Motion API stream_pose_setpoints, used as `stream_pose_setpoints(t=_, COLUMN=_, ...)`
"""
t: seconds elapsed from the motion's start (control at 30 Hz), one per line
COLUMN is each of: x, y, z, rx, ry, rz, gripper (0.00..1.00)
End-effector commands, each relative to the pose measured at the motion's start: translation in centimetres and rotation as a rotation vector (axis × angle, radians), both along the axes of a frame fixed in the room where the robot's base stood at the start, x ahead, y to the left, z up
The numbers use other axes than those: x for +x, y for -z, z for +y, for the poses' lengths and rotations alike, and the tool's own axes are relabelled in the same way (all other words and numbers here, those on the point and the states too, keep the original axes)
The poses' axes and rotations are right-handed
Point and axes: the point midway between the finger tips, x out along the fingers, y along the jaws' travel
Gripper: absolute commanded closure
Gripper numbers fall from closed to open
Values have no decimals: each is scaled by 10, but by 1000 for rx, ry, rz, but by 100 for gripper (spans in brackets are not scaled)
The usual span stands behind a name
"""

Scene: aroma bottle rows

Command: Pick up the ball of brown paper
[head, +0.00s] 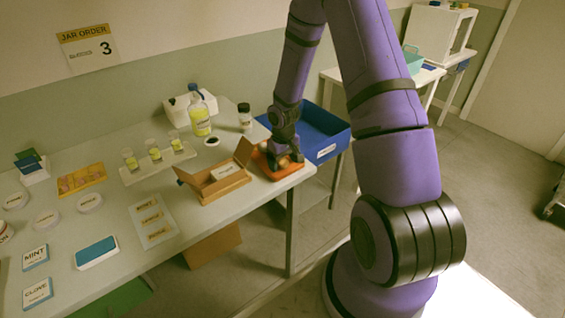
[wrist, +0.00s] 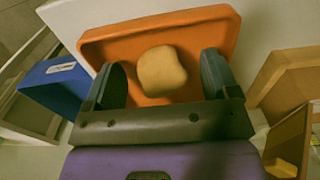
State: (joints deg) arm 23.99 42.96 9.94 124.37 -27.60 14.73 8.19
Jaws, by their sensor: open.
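The ball of brown paper (wrist: 162,72) is a tan, rounded lump lying in an orange tray (wrist: 110,42) in the wrist view. My gripper (wrist: 165,80) is open, with one dark finger on each side of the ball and a gap to each. In the head view my gripper (head: 285,160) is low over the orange tray (head: 268,172) at the table's right end. A small tan patch shows by the fingers there, but the ball is mostly hidden.
An open cardboard box (head: 222,184) stands close left of the tray. A blue bin (head: 322,130) is to the right, beyond the table. A dark-capped jar (head: 245,117) and a yellow-liquid bottle (head: 201,115) stand behind. The left table holds cards and lids.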

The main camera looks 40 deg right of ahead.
Motion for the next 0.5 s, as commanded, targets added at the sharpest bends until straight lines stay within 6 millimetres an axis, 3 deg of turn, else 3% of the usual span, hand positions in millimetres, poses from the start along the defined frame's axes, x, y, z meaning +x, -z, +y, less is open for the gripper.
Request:
stream_pose_setpoints(t=0.27, x=0, y=4, z=0, rx=0, ry=0, rz=-1, gripper=19)
stream_pose_setpoints(t=0.37, x=0, y=4, z=0, rx=0, ry=0, rz=-1, gripper=38)
stream_pose_setpoints(t=0.5, x=0, y=4, z=0, rx=0, ry=0, rz=-1, gripper=70)
